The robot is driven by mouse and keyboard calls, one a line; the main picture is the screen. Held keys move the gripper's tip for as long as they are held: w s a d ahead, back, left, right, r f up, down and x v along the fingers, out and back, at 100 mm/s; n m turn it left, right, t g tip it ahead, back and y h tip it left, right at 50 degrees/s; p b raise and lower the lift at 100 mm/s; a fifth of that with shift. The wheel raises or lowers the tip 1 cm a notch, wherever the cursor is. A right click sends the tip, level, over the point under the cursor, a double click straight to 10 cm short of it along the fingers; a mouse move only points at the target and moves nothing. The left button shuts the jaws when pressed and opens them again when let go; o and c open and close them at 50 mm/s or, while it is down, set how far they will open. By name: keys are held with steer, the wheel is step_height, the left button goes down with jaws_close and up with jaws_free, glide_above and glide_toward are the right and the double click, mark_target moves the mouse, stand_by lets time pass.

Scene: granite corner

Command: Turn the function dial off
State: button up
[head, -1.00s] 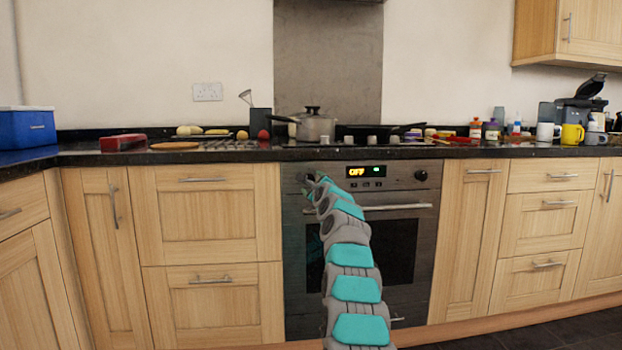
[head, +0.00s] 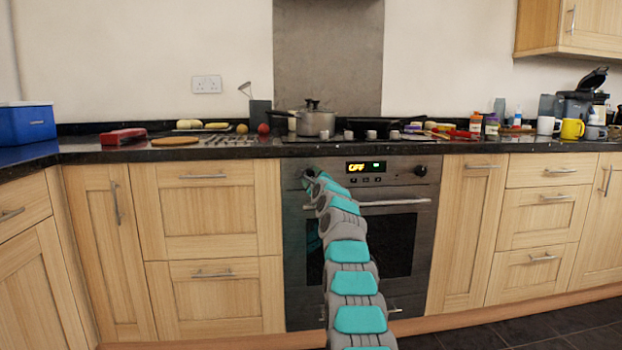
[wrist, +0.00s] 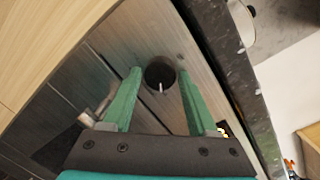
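The oven (head: 400,245) stands under the counter, with a control panel along its top. The left dial is a dark round knob with a pale mark (wrist: 160,76) in the wrist view; my arm hides most of it in the head view. The display (head: 366,167) is lit and appears to read "OFF". A second dial (head: 420,171) sits at the panel's right. My gripper (wrist: 158,82) is open, its two green fingers on either side of the left dial. I cannot tell whether they touch it. In the head view my gripper (head: 312,177) is at the panel's left end.
The oven's handle (head: 395,202) runs below the panel, and the dark counter edge (head: 200,152) juts out above it. A pot (head: 315,121) and pan stand on the hob. Wooden drawers flank the oven.

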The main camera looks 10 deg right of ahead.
jaws_close()
steer(key=shift+r, duration=0.1)
stand_by(0.3)
